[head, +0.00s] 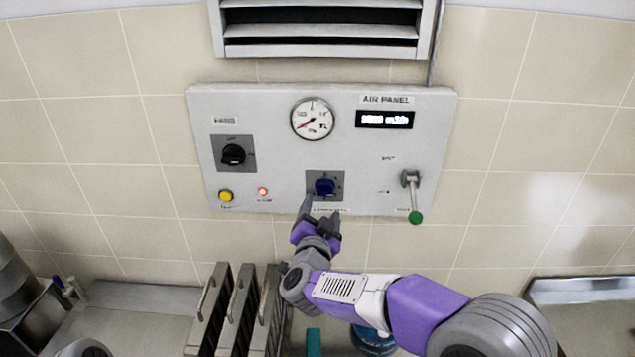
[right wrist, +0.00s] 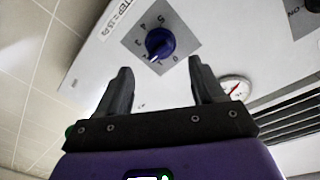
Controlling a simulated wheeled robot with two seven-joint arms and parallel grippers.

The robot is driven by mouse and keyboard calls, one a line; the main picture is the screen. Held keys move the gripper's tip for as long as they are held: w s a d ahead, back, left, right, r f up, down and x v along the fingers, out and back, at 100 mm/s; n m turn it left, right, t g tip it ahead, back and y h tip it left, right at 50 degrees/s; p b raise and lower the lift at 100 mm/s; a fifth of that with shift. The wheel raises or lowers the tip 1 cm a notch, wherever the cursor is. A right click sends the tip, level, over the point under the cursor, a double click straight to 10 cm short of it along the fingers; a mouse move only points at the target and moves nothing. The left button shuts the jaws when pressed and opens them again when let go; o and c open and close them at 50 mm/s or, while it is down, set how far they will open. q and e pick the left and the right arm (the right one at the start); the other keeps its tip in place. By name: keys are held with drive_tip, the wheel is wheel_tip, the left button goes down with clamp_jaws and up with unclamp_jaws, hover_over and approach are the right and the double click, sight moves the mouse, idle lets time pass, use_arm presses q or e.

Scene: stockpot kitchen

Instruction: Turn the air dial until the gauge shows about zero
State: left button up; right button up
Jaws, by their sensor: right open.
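The air dial (head: 325,187) is a blue knob on a grey plate, low in the middle of the white air panel. In the right wrist view the dial (right wrist: 159,43) has numbers around it and a pale pointer mark toward the low numbers. The round white gauge (head: 312,118) is above it; its red needle points to the lower left. The gauge also shows at the right in the right wrist view (right wrist: 235,88). My right gripper (head: 322,208) is open and empty just below the dial, its fingers (right wrist: 161,76) apart and not visibly touching it. My left gripper is not in view.
The panel also holds a black rotary switch (head: 233,154), a yellow button (head: 226,196), a lit red lamp (head: 263,191), a display (head: 384,119) and a lever with a green knob (head: 415,217). A vent (head: 320,30) is above. Several upright slabs with handles (head: 240,310) stand below.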

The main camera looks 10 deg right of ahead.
sight(325, 194)
drive_tip(key=shift+w+d+r, duration=0.25)
drive_tip(key=shift+w+d, duration=0.1)
drive_tip(key=shift+w, duration=0.2)
drive_tip(key=shift+p+x, duration=0.8)
drive_tip(key=shift+x, duration=1.95)
drive_tip(key=shift+f, duration=0.1)
drive_tip(key=shift+c, duration=0.3)
drive_tip(key=c, duration=1)
